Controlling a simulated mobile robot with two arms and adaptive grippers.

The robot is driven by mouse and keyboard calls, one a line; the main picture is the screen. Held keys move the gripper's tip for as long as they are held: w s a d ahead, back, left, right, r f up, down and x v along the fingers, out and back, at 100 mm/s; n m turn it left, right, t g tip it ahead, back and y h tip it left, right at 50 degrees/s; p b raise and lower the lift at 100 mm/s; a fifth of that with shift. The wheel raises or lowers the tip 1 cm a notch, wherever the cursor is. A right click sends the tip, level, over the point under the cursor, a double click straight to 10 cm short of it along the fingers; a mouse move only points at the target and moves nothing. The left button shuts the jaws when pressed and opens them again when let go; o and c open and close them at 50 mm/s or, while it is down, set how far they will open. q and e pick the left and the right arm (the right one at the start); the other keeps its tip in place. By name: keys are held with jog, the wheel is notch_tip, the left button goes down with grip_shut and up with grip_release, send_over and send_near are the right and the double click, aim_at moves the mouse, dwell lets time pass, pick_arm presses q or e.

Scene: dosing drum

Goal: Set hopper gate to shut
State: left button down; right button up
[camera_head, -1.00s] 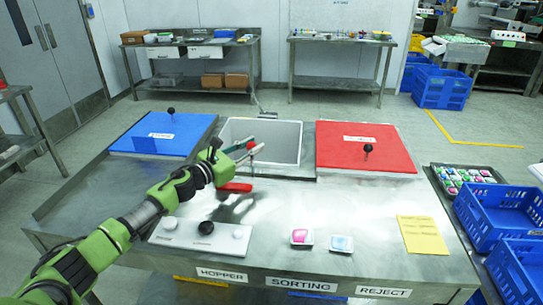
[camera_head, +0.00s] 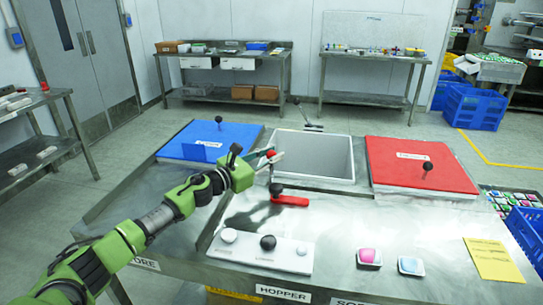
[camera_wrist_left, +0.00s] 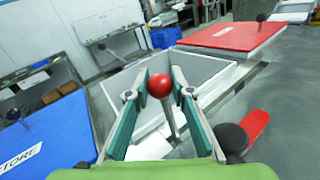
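A red ball (camera_head: 272,156) on a thin upright rod stands at the front left of the open grey hopper bin (camera_head: 335,180). My left gripper (camera_head: 264,158) reaches in from the left at the ball. In the left wrist view, its two teal fingers (camera_wrist_left: 161,90) stand apart on either side of the red ball (camera_wrist_left: 159,86), with a visible gap on the right; contact on the left is unclear. A flat red handle (camera_head: 291,200) with a black knob lies on the steel top in front of the bin. My right gripper is not in view.
A blue lid (camera_head: 190,150) lies left of the bin, a red lid (camera_head: 400,180) right, each with a black knob. A white control panel (camera_head: 285,262) with knobs sits at the front. Two small packs and a yellow card (camera_head: 493,259) lie right.

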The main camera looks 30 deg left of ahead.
pick_arm(q)
jog(key=c, duration=1.8)
grip_release()
jog(key=shift+a, duration=0.25)
jog(key=shift+o, duration=0.2)
jog(key=shift+s+a+f, duration=0.1)
jog(key=shift+s, duration=0.35)
jog(key=v, duration=1.1)
jog(key=shift+s, duration=0.15)
jog(key=shift+a, duration=0.1)
